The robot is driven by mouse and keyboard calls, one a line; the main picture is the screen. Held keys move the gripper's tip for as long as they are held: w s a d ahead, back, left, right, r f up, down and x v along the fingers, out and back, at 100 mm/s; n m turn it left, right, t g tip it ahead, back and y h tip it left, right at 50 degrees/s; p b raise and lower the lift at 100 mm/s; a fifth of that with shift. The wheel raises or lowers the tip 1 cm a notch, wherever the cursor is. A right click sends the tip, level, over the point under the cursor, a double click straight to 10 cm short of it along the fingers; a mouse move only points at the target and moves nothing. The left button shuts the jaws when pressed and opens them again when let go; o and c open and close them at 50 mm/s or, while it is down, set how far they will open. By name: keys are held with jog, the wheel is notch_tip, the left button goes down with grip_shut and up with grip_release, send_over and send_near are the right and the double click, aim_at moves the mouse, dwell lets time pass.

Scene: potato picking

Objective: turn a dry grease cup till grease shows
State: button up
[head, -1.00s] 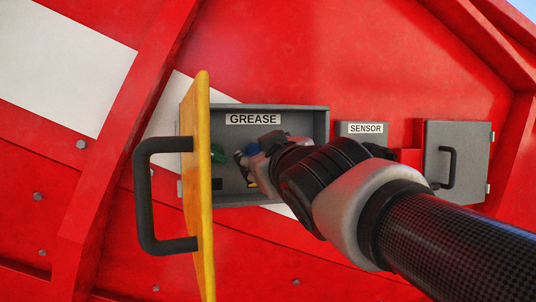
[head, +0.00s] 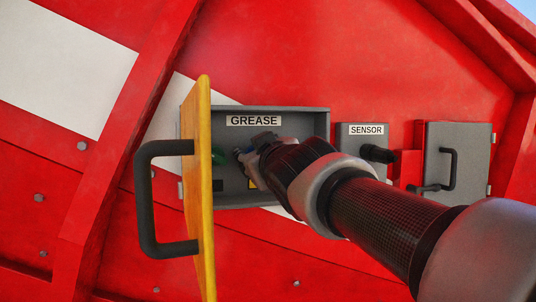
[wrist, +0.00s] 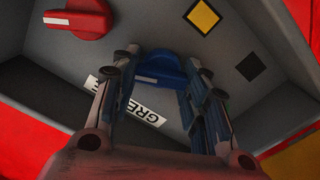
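The open grey box labelled GREASE (head: 254,121) holds coloured turning cups. A blue cup (wrist: 160,68) with a white mark sits between my fingertips in the wrist view. My gripper (wrist: 160,72) is open, with one finger at each side of this cup; I cannot tell whether they touch it. A red cup (wrist: 78,20) with a white mark is at upper left in the wrist view. A green cup (head: 217,155) shows partly behind the door edge in the head view. My gripper also reaches into the box there (head: 243,156). No grease is visible.
A yellow door (head: 203,230) with a black handle (head: 142,200) stands open at the box's left. A SENSOR box (head: 352,141) and another grey door (head: 470,160) are at the right. A yellow square (wrist: 203,16) and black square (wrist: 250,67) mark the panel.

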jog(key=c, duration=0.3)
jog(key=shift+n, duration=0.5)
jog(key=o, duration=0.8)
jog(key=shift+s, duration=0.1)
jog(key=v, duration=1.2)
